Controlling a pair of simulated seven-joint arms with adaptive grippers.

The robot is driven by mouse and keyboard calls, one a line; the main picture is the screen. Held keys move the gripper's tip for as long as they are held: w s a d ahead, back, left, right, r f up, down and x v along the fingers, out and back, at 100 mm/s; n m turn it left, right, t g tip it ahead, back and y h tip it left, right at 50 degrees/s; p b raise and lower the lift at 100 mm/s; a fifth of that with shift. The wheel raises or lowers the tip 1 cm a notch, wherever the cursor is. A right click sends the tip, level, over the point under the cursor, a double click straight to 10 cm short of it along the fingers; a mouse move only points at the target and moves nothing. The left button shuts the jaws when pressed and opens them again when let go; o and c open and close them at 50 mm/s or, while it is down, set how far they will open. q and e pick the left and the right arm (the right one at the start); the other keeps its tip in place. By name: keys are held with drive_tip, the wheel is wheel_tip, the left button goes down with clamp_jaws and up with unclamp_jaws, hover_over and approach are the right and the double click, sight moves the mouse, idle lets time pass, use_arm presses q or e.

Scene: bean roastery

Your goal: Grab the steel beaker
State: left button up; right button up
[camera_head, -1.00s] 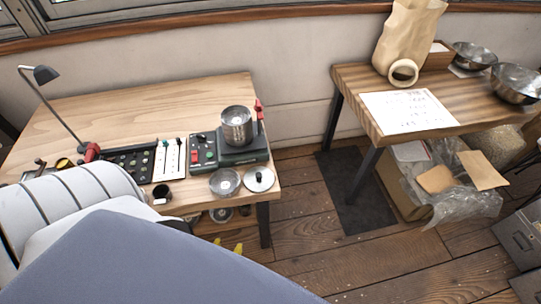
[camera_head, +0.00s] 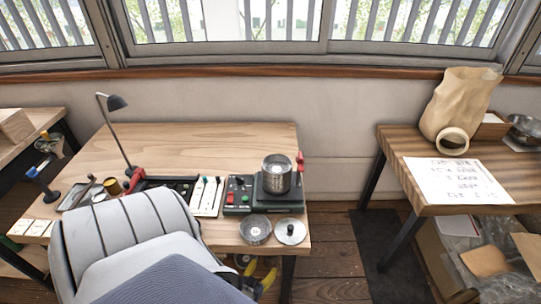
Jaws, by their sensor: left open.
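The steel beaker (camera_head: 276,176) stands upright on a dark green, scale-like device (camera_head: 277,201) near the right end of the light wooden table (camera_head: 225,140). My right gripper is not in view.
A glass-like dish (camera_head: 255,230) and a round metal lid (camera_head: 290,231) lie in front of the device. The table's back is clear. A second table (camera_head: 400,148) with a paper bag (camera_head: 458,105) stands right.

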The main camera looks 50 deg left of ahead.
sight(267, 263)
use_arm(q)
drive_tip(key=shift+x, duration=3.2)
drive_tip(key=shift+a, duration=0.15)
drive_tip(key=shift+c, duration=0.5)
drive_tip(key=c, duration=0.8)
drive_tip(key=shift+c, duration=0.6)
drive_tip(key=shift+r, duration=0.25)
